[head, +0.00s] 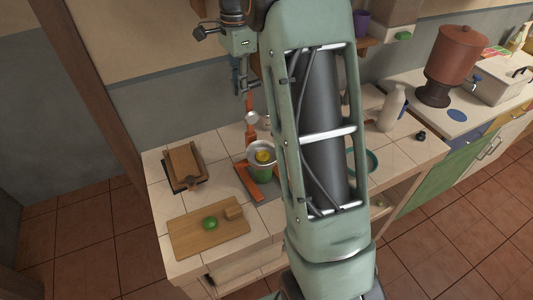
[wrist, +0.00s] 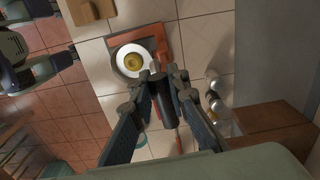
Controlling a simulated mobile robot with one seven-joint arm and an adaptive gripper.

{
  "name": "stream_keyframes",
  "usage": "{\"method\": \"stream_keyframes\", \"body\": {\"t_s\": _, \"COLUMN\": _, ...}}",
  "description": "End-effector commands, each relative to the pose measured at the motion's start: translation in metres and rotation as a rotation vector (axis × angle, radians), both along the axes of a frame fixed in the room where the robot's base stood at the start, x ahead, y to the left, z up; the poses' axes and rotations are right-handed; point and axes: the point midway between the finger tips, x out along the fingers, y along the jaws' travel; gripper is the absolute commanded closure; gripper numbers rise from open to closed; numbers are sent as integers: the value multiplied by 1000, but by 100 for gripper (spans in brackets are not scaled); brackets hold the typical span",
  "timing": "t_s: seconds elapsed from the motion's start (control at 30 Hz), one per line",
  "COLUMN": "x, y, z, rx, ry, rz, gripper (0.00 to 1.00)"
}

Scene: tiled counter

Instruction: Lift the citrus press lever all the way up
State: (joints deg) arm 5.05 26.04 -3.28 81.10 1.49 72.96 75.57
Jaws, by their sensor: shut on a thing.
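The citrus press has an orange base (head: 249,182) and a pale bowl holding a yellow citrus half (head: 263,157). In the wrist view the orange frame (wrist: 152,38) and the bowl's white rim (wrist: 118,62) show below my gripper. My gripper (head: 241,86) is high above the press, beside its orange upright part (head: 251,102). In the wrist view my gripper (wrist: 168,78) is shut on the dark lever handle (wrist: 165,98) between its fingers. The lever appears raised; its exact angle is partly hidden.
A wooden cutting board (head: 185,238) with a green fruit (head: 210,223) lies at the front of the tiled counter. A wooden block holder (head: 184,166) stands left of the press. A white bottle (head: 392,108) stands at the right. My arm hides the middle.

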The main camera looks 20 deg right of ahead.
Motion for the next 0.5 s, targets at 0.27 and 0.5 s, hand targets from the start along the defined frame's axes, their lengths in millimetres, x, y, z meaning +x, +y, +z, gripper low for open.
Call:
{"method": "stream_keyframes", "body": {"t_s": 0.27, "x": 22, "y": 3, "z": -2, "rx": 0, "ry": -3, "rz": 1, "gripper": 97}}
{"method": "stream_keyframes", "body": {"t_s": 0.5, "x": 43, "y": 5, "z": -4, "rx": 0, "ry": -3, "rz": 1, "gripper": 97}}
